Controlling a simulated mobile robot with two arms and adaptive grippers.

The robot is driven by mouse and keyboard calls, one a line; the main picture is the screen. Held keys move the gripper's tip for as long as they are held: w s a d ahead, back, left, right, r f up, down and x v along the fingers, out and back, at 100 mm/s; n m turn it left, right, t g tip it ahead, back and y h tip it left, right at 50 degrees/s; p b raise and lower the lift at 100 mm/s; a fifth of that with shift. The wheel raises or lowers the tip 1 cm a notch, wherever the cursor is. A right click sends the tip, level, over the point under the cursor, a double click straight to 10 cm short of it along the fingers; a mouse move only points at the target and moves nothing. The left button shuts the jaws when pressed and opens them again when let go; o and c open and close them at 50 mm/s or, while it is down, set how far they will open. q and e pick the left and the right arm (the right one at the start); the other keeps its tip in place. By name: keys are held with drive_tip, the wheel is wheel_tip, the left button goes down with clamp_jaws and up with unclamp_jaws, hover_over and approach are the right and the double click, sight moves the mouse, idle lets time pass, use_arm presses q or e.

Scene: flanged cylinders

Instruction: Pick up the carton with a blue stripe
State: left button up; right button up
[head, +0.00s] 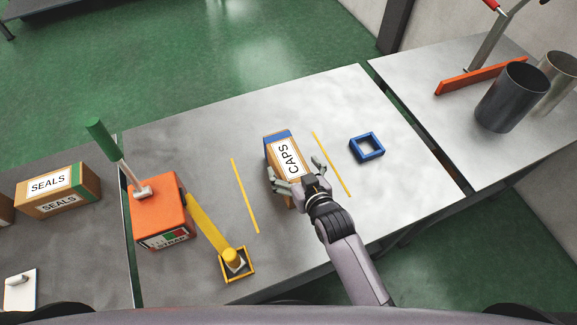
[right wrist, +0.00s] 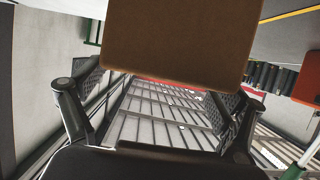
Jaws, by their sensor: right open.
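The carton with a blue stripe (head: 275,150) is brown, has a white label reading CAPS, and stands on the middle grey table between two yellow lines. My right gripper (head: 299,176) is open at the carton's near end, one finger to each side of it. In the right wrist view, the carton's plain brown face (right wrist: 180,45) fills the top middle, in front of the open right gripper (right wrist: 160,95). I cannot tell whether the fingers touch it. My left gripper is not in view.
A blue square frame (head: 367,147) lies right of the carton. An orange strapping machine (head: 158,212) with a green-handled lever and a yellow strap stands to the left. Green-striped SEALS cartons (head: 58,190) are farther left. Dark and steel cylinders (head: 511,97) stand on the right table.

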sight(291, 163)
drive_tip(key=shift+x, duration=1.55)
drive_tip(key=shift+c, duration=0.4)
drive_tip(key=shift+s+d+f, duration=0.1)
drive_tip(key=c, duration=1.7)
drive_tip(key=shift+c, duration=0.2)
